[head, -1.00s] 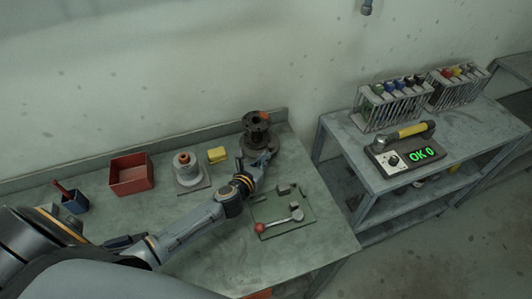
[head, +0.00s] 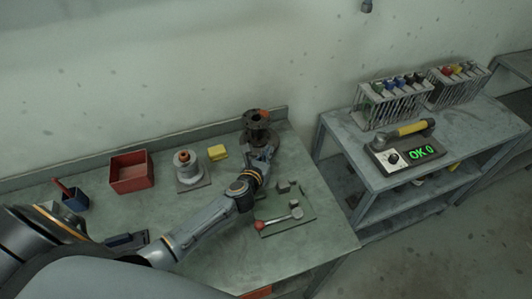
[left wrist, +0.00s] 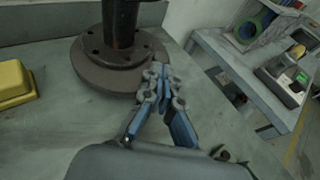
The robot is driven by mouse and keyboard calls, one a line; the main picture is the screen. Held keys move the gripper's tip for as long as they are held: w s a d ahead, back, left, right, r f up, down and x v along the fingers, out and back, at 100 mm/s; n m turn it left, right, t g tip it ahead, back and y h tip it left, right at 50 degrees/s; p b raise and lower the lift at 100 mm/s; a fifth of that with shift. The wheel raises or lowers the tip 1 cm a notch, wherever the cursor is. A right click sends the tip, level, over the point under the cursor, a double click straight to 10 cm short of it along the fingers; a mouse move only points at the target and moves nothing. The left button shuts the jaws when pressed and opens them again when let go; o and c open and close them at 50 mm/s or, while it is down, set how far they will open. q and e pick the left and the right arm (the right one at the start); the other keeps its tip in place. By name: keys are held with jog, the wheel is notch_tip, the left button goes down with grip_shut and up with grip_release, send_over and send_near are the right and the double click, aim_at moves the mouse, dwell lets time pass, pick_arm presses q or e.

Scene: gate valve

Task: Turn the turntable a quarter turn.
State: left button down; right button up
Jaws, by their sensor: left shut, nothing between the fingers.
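The turntable (head: 243,144) is a dark round disc at the back right of the bench, and a dark upright flanged body (head: 257,121) with an orange-red patch stands on it. My left gripper (head: 265,152) is shut and empty at the disc's front right edge. In the left wrist view its fingertips (left wrist: 158,78) are close to the rim; I cannot tell whether they touch it. My right gripper is not in view.
A yellow block (head: 217,152), a ringed part on a plate (head: 187,170), a red box (head: 131,173) and a blue cup (head: 75,200) stand left. A plate with a red-knobbed lever (head: 277,221) lies in front. A grey side table (head: 350,133) stands right, beyond a gap.

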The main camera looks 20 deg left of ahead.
pick_arm(q)
jog(key=shift+w+d+n+y, duration=0.15)
jog(key=shift+n+y, duration=0.45)
jog(key=shift+y, duration=0.1)
